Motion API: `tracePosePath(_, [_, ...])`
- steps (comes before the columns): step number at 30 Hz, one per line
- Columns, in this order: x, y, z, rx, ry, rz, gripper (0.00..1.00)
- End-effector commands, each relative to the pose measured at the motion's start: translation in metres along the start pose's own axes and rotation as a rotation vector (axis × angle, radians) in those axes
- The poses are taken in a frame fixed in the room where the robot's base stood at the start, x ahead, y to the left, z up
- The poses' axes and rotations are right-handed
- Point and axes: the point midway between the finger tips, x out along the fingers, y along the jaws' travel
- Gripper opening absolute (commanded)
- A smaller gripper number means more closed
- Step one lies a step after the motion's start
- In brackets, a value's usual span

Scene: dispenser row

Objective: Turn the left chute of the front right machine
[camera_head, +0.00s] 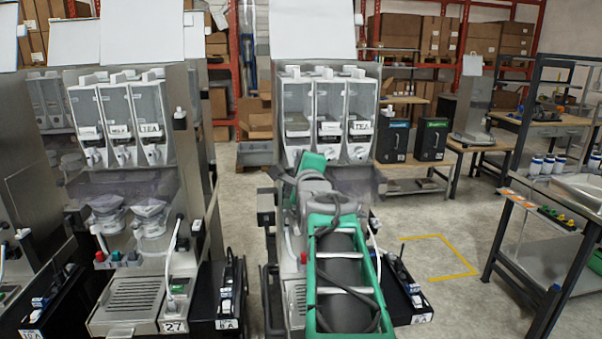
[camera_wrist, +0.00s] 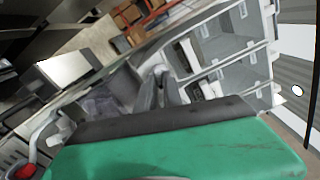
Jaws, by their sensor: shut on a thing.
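The front right machine (camera_head: 325,32) has three clear canisters in a row, with white chutes under them. The left canister (camera_head: 296,103) shows, but its chute is hidden behind my green and grey wrist in the head view. My gripper (camera_wrist: 158,80) reaches up to the canister row from the front. In the wrist view its dark fingers are closed together at a small pale part below the canisters, which looks like the left chute (camera_wrist: 160,69). The fingers and my green wrist housing hide most of it. The right chute (camera_head: 358,152) is in plain view.
A similar machine (camera_head: 135,290) stands on the left with its own three canisters. A red button (camera_wrist: 24,171) and a white hose are low on the front right machine. Black boxes (camera_head: 392,142) and a workbench (camera_head: 560,210) stand to the right. The floor between is open.

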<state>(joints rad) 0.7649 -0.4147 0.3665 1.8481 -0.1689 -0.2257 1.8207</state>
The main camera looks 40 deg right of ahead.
Motion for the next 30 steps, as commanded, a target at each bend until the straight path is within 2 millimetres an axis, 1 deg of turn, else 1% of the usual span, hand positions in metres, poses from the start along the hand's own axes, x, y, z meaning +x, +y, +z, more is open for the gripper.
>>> tracePosePath(1, [-0.0001,0.007,-0.0018,-0.04,-0.002,-0.004,0.0])
tracePosePath(30, [0.0003,0.005,-0.0013,-0.961,0.0,-0.001,0.0])
